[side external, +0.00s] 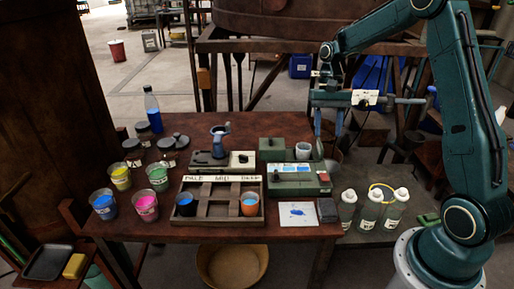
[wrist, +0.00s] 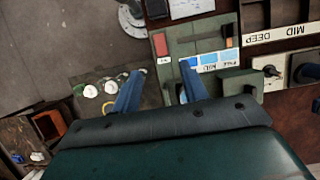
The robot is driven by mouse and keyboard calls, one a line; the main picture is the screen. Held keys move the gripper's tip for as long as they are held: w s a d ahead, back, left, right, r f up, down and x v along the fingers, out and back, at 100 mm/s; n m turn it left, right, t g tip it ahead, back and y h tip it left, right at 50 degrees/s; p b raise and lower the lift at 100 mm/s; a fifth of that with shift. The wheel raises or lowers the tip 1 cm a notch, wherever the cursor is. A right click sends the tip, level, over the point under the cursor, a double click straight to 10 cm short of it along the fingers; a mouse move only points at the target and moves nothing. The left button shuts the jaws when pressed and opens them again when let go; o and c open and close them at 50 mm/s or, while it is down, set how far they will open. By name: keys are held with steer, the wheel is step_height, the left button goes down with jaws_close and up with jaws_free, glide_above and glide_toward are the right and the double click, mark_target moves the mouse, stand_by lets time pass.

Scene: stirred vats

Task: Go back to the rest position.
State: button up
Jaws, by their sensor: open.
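My gripper (side external: 328,130) is high at the right of the work table, above the back right of the green device. In the wrist view my gripper (wrist: 161,73) shows two blue fingers spread apart with nothing between them. The green device (side external: 300,189) carries a strip of blue shades (wrist: 208,61) and a red button (wrist: 160,44). A pale cup (side external: 303,148) stands at the device's back, apart from the fingers.
Several paint cups stand at the left, with a tall blue bottle (side external: 153,110) behind. White-capped bottles (side external: 370,210) stand right of the table. Air above the table looks clear.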

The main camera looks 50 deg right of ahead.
steer(key=shift+d+r, duration=0.1)
steer(key=shift+r, duration=0.25)
steer(key=s+a+r+n+t+h, duration=0.1)
steer(key=s+a+r+n+t, duration=0.1)
steer(key=s+a+r, duration=0.3)
steer(key=s+a+r+n+t+h, duration=0.1)
steer(key=s+a+r+n+t, duration=0.1)
steer(key=a+r, duration=0.4)
steer(key=s+a+r+n+t, duration=0.1)
steer(key=s+a+n+t, duration=0.1)
steer(key=s, duration=0.4)
steer(key=s+a+r+n+t+h, duration=0.1)
steer(key=s+a+n+t, duration=0.1)
steer(key=s, duration=0.5)
steer(key=shift+a+r+n+t, duration=0.3)
steer(key=shift+r+n, duration=0.05)
steer(key=shift+n, duration=0.15)
